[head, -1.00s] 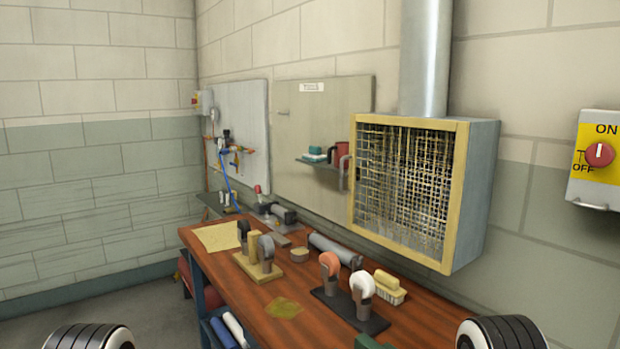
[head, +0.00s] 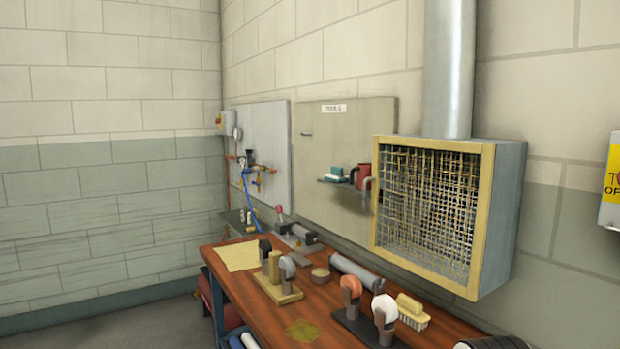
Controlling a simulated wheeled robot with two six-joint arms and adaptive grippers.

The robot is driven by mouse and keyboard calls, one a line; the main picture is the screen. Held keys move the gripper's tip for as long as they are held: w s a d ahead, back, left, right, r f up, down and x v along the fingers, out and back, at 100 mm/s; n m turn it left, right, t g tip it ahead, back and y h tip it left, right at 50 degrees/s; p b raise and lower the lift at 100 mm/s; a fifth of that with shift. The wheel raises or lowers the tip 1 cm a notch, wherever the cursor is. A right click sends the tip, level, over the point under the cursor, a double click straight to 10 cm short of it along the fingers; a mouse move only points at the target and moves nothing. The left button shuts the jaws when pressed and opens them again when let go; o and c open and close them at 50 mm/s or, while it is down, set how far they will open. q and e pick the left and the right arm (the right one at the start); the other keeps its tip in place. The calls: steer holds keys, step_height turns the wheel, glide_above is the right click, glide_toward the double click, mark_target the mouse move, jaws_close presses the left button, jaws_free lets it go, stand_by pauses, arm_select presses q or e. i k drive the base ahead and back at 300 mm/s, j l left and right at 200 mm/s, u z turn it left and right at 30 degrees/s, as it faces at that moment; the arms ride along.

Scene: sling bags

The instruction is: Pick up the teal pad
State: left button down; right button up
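A small teal block (head: 339,173), which may be the teal pad, sits on the small wall shelf (head: 345,186) left of the wire-fronted box. Something white shows under or beside it. It is small and far off, so its exact shape is unclear. Neither gripper is in view. Only a rounded black-and-white part of my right arm shows at the bottom right edge.
A red mug (head: 362,176) stands on the shelf, right of the teal block. Below is a wooden workbench (head: 262,318) with several handled tools, a yellow-bristled brush (head: 412,312) and a grey cylinder (head: 357,271). The wire-fronted box (head: 432,212) juts from the wall over the bench.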

mark_target(336, 176)
steer(key=i+j+u, duration=0.3)
steer(key=u, duration=0.15)
steer(key=i+j+u, duration=0.15)
steer(key=i+u, duration=0.25)
steer(key=i+j+u, duration=0.1)
steer(key=i+u, duration=0.15)
steer(key=u, duration=0.2)
steer(key=i+j+z, duration=0.1)
steer(key=i+z, duration=0.3)
steer(key=i+j+z, duration=0.25)
steer(key=i+z, duration=0.15)
steer(key=i, duration=0.15)
steer(key=i+j+z, duration=0.8)
